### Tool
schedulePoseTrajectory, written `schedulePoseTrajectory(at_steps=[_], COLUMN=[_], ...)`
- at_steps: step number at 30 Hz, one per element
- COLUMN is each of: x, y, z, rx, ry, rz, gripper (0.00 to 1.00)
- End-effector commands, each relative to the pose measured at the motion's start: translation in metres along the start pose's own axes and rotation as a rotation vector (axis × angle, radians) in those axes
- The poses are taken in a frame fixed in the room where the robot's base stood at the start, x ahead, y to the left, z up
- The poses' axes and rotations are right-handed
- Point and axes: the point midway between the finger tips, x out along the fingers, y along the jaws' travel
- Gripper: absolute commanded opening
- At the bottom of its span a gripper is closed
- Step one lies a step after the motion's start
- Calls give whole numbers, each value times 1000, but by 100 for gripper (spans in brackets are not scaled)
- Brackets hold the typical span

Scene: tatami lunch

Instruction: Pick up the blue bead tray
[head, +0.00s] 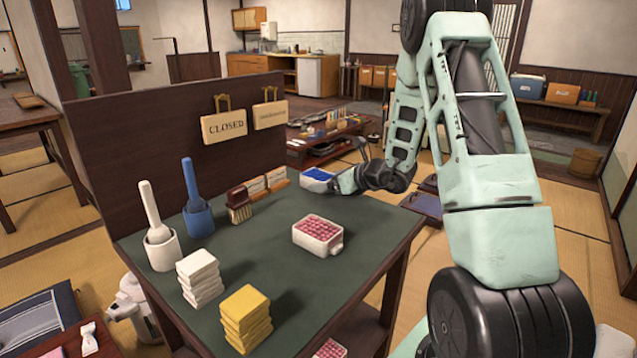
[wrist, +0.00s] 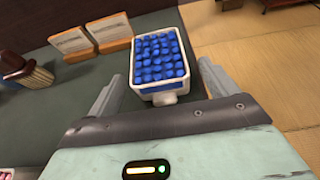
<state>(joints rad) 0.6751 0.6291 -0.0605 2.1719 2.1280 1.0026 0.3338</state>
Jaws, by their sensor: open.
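The blue bead tray (head: 318,185) is a white tray filled with blue beads at the far right corner of the green-topped table. In the wrist view the tray (wrist: 158,62) lies ahead of my gripper, its near end with a small white tab toward me. My gripper (wrist: 158,85) is open, one finger at each side of the tray's near end, with visible gaps. In the head view my gripper (head: 337,183) is at the tray's right side and partly hides it.
On the table (head: 265,225) stand a pink bead tray (head: 318,234), a brush (head: 239,205), small wooden card holders (head: 267,184), blue and white mortars, white blocks (head: 199,275) and yellow blocks (head: 246,318). A dark panel (head: 170,140) with hanging signs borders the back. Tatami floor lies beyond the right edge.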

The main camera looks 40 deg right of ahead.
Motion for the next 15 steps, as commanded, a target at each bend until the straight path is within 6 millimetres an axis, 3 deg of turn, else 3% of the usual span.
schedulePoseTrajectory(at_steps=[8,13,15], x=[3,2,2], y=[0,0,0], z=[0,0,0], rx=[0,0,0], ry=[0,0,-1], rz=[-1,0,-1], gripper=[83,35,35])
